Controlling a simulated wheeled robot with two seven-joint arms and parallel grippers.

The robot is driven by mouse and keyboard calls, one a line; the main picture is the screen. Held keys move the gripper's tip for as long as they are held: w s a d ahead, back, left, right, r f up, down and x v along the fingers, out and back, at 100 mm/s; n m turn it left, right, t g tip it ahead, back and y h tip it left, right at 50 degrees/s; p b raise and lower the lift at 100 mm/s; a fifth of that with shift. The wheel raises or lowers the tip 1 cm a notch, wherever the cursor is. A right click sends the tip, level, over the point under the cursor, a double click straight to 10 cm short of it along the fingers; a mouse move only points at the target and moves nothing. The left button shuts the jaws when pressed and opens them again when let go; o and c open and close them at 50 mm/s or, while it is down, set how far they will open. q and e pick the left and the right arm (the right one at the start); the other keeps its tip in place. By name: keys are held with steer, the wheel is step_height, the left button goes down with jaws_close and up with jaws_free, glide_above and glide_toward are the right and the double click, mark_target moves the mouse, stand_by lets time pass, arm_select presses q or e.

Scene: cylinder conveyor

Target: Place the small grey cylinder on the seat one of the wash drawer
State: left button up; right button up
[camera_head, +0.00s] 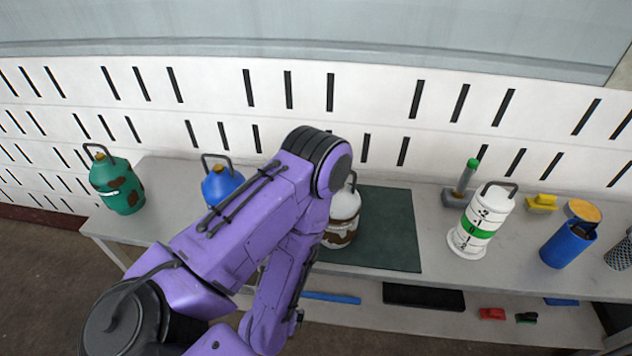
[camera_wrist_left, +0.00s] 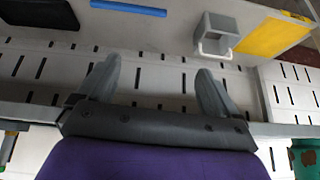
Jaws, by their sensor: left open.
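I see no small grey cylinder that I can pick out for sure in either view. A grey box with a white handle (camera_wrist_left: 214,36) shows in the left wrist view; I cannot tell whether it is the wash drawer, and no seat can be made out. My left gripper (camera_wrist_left: 156,82) is open and empty in the left wrist view, its fingers spread against the slotted white wall. In the head view my purple arm hides that gripper. My right gripper is in neither view.
A lower shelf holds a blue bar (camera_head: 330,297) and a black tray (camera_head: 423,297).

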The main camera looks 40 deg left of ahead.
arm_select(q)
steer(key=w+d+r+t, duration=0.1)
steer(key=w+r+t, duration=0.3)
steer(key=w+r, duration=0.3)
steer(key=t+y+p, duration=0.1)
steer(key=t+y, duration=0.2)
steer(key=t, duration=0.2)
glide_toward(336, 218)
steer(key=shift+m, duration=0.4)
steer(key=x, duration=0.6)
steer(key=shift+d, duration=0.1)
step_height(336, 218, up, 7)
steer(key=w+n+t+y, duration=0.1)
steer(key=y, duration=0.2)
steer(key=p+x, duration=0.1)
steer(key=x, duration=0.2)
steer(key=r+p+x, duration=0.1)
steer(key=p+x, duration=0.1)
steer(key=x, duration=0.2)
steer(key=p+x, duration=0.2)
steer(key=x, duration=0.1)
steer(key=shift+w+a+r, duration=0.2)
steer(key=shift+a, duration=0.15)
steer(key=shift+w+a+f, duration=0.1)
steer(key=shift+w+f, duration=0.05)
steer(key=shift+w, duration=0.05)
steer(key=c, duration=1.8)
steer(key=shift+o, duration=0.2)
